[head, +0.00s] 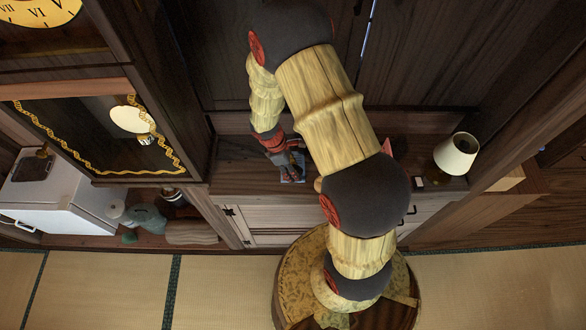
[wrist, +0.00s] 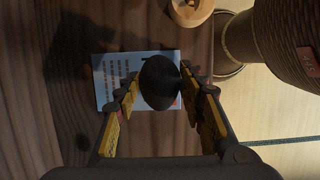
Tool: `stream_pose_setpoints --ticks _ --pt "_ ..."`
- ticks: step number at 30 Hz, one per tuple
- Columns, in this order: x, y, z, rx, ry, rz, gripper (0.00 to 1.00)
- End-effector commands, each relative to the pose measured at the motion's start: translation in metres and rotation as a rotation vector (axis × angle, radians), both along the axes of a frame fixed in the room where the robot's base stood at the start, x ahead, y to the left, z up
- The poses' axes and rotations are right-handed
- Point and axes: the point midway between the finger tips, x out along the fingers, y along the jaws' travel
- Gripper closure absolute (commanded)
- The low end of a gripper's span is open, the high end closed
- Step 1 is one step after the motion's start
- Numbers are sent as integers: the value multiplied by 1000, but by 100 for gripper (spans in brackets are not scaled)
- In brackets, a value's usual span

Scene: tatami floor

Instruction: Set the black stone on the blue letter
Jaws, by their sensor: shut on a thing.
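In the wrist view, my gripper (wrist: 162,88) is shut on the black stone (wrist: 160,82), a dark rounded piece between its fingertips. The blue letter (wrist: 112,72), pale blue with dark lines of writing, lies flat on the brown wooden surface behind the stone in that view. The stone covers part of the letter's right half. I cannot tell whether the stone touches the letter. In the head view, my gripper (head: 291,158) points down over the wooden top, with a small bit of the letter (head: 293,179) showing beneath it. The stone is not clear there.
The wooden cabinet top (head: 235,180) has bare room left of my gripper. A lamp with a cream shade (head: 456,153) stands at its right end. A round wooden object (wrist: 190,10) lies near the letter in the wrist view. Dark panels (head: 230,60) rise behind.

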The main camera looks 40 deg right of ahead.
Motion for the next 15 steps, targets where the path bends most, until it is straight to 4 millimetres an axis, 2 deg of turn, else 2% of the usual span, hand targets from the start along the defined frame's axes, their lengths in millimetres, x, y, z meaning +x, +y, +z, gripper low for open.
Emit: stream_pose_setpoints --ticks 3,4,13,15 --pt "0 0 -4 0 0 0 97" --pt "0 0 -4 0 0 0 60" --pt "0 0 -3 0 0 0 43" --pt "0 0 -3 0 0 0 42"
